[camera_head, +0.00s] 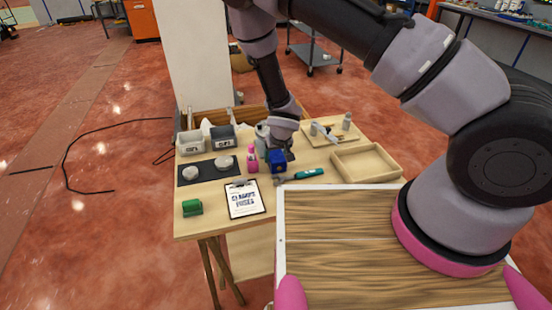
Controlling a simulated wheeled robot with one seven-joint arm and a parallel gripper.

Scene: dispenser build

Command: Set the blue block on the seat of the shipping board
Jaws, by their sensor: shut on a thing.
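My gripper (276,156) points down over the middle of the wooden table and is shut on the blue block (279,167). The block is just below the fingers, near the tabletop; I cannot tell whether it touches the surface. The gripper hides part of the block and what lies behind it. No board is clearly marked as the shipping board. A flat light wooden board (345,139) with small hardware on it lies at the back right, and a dark flat panel (206,178) with two pale round pieces lies at the left. No seat can be made out on either.
A pink bottle (252,160) stands close left of the gripper. A teal-handled tool (308,174) lies close right.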

